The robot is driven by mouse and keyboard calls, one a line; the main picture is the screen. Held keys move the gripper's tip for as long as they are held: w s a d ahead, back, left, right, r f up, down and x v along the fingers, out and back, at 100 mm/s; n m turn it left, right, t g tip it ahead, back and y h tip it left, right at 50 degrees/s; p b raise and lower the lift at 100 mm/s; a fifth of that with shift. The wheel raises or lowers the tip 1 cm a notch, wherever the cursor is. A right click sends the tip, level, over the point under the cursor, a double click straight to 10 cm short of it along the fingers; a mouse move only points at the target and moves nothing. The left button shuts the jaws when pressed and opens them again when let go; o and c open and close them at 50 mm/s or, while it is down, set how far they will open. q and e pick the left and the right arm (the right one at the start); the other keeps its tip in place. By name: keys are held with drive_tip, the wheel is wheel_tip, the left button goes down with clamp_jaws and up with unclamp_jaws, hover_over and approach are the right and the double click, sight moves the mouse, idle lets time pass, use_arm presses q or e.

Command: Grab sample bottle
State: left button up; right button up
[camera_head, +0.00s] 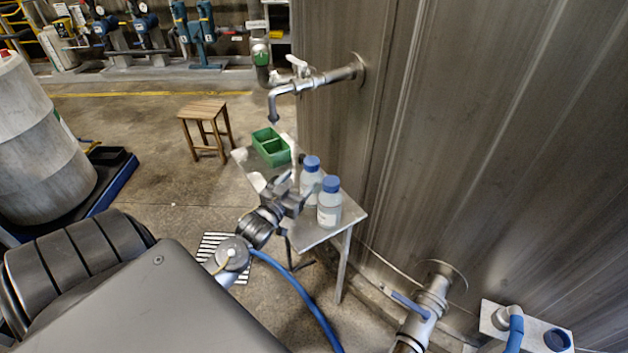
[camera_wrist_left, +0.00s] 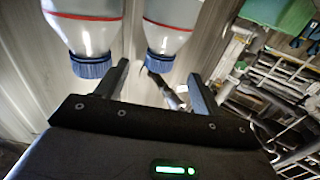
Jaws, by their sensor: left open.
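Two clear sample bottles with blue caps, the nearer one (camera_head: 329,206) and the farther one (camera_head: 311,180), stand upright on a small metal table (camera_head: 312,236). My left gripper (camera_head: 297,190) is open and empty just left of them. In the left wrist view the picture is upside down. One bottle (camera_wrist_left: 173,27) appears between the open fingers of the left gripper (camera_wrist_left: 158,86), beyond their tips. The other bottle (camera_wrist_left: 90,32) hangs in the picture to the left, outside the left finger. I cannot tell whether a finger touches a bottle. My right gripper is not in view.
A green divided tray (camera_head: 270,146) sits at the table's far end, below a metal tap (camera_head: 290,84). A tall metal wall (camera_head: 400,130) runs close along the table's right. A valve with a blue handle (camera_head: 412,305) projects at lower right. A wooden stool (camera_head: 203,120) stands behind.

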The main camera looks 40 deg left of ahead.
sight(308, 171)
use_arm(q)
drive_tip(key=w, duration=0.4)
drive_tip(key=shift+w+a, duration=0.1)
drive_tip(key=shift+a, duration=0.2)
drive_tip(key=shift+w+f, duration=0.1)
drive_tip(key=shift+w, duration=0.15)
drive_tip(key=shift+a, duration=0.1)
drive_tip(key=w, duration=0.2)
drive_tip(key=w+a+p, duration=0.1)
drive_tip(key=w, duration=0.1)
drive_tip(key=shift+w+f, duration=0.15)
drive_tip(key=shift+w, duration=0.4)
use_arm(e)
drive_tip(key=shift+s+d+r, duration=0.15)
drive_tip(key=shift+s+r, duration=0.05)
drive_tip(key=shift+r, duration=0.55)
use_arm(q)
clamp_jaws()
